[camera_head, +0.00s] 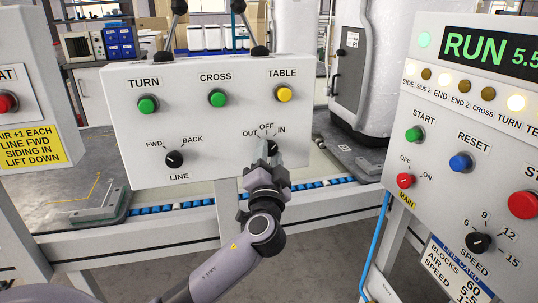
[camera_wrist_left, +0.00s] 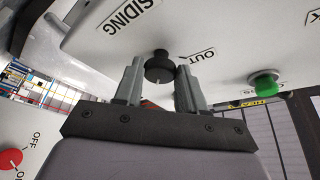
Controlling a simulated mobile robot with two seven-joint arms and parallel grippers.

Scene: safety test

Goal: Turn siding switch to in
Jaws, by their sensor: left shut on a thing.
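The siding switch is a black rotary knob (camera_head: 273,147) on the white panel in the head view, under the marks OUT, OFF and IN. My left gripper (camera_head: 267,152) reaches up to it from below and covers most of it, with its SIDING label hidden there. In the left wrist view the knob (camera_wrist_left: 159,67) sits between the two grey fingers of my left gripper (camera_wrist_left: 160,78), which is shut on it. The SIDING and OUT labels show near it. I cannot tell surely which mark the knob points to. My right gripper is not in view.
The same panel holds a green TURN button (camera_head: 148,105), a green CROSS button (camera_head: 217,98), a yellow TABLE button (camera_head: 284,94) and the LINE knob (camera_head: 174,159). At the right stands a console with a RUN display (camera_head: 475,47) and a red MAIN switch (camera_head: 405,180).

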